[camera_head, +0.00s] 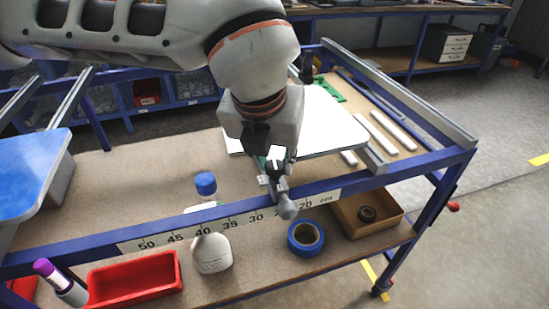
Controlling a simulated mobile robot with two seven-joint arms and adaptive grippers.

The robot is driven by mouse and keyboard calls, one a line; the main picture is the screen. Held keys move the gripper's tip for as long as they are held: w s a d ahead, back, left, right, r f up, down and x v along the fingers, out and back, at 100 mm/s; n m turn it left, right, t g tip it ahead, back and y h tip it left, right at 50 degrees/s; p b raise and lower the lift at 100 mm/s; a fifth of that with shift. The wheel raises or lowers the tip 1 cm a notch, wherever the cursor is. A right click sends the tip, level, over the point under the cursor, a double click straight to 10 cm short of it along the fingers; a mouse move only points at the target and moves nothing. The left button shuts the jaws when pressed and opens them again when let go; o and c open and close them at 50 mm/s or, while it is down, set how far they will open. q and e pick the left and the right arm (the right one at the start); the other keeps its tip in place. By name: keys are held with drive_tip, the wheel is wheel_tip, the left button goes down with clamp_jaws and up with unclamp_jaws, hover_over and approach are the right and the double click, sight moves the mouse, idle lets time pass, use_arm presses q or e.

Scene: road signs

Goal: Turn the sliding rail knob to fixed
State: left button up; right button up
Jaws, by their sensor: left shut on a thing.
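The blue front rail (335,185) carries a white scale strip (216,222) marked in cm. A small metal slider (272,186) sits on this rail at about the 25 mark. Its grey knob (288,210) sticks out on the front side, towards me. My left gripper (277,165) reaches down from above onto the top of the slider and is shut on part of the sliding rail knob assembly. The fingertips are small and partly hidden, so the exact contact is unclear. My right gripper is not in view.
A white board (335,125) lies behind my gripper. On the lower shelf stand a white bottle with a blue cap (212,252), a blue tape roll (305,238), a red bin (135,281) and a wooden box (345,222). Open floor is at right.

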use_arm(q)
drive_tip(key=m+h, duration=0.1)
drive_tip(key=m, duration=0.1)
drive_tip(key=m+g+p, duration=0.1)
drive_tip(key=m, duration=0.2)
drive_tip(key=shift+w+a+h, duration=0.1)
drive_tip(key=shift+a+h, duration=0.1)
drive_tip(key=shift+h, duration=0.2)
drive_tip(key=shift+m+g+h+p, duration=0.45)
drive_tip(key=shift+m+g, duration=0.25)
drive_tip(key=shift+m, duration=1.8)
drive_tip(key=o, duration=1.1)
drive_tip(key=shift+v, duration=3.95)
drive_tip(key=shift+w+a, duration=0.1)
